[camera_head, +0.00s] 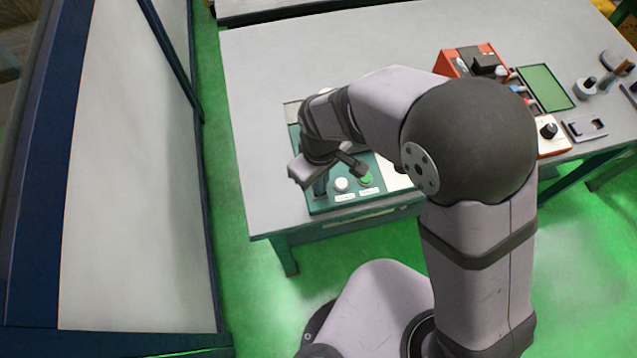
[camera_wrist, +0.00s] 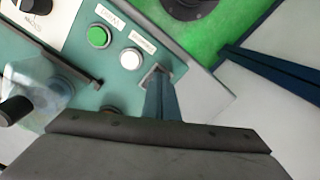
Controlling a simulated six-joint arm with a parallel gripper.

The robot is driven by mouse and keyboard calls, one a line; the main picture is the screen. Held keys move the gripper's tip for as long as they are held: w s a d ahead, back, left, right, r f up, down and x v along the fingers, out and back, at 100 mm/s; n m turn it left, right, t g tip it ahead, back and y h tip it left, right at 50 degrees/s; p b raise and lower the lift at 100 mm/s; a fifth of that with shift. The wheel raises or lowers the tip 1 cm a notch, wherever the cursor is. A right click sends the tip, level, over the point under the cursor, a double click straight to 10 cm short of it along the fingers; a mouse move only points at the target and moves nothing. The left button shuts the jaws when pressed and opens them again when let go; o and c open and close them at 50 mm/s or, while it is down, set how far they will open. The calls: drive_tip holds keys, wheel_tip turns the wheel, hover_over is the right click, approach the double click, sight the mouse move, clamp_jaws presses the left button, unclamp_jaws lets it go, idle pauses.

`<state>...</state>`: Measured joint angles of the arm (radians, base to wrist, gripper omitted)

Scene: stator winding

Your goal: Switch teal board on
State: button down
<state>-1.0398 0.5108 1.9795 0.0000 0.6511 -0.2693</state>
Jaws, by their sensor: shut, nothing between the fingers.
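The teal board (camera_head: 325,207) lies on the front left of the table, partly under my arm. It carries a green button (camera_head: 365,178) and a white button (camera_head: 341,184). My gripper (camera_head: 320,190) is shut and empty, low over the board's front left, left of the white button. In the wrist view its narrow blue fingers (camera_wrist: 157,76) end beside the white button. I cannot tell whether they touch the board.
A dark bar (camera_wrist: 75,67) crosses the wrist view near the green button. A white plate with a black knob (camera_wrist: 36,5) and a clear cover (camera_wrist: 42,82) lie left. An orange device (camera_head: 470,55) and green panel (camera_head: 545,88) stand far right. The table's left back (camera_head: 270,70) is clear.

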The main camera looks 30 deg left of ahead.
drive_tip(key=shift+f, duration=0.25)
drive_tip(key=shift+r, duration=0.15)
wheel_tip(320, 180, up, 7)
drive_tip(key=p, duration=0.6)
idle(0.4)
idle(0.4)
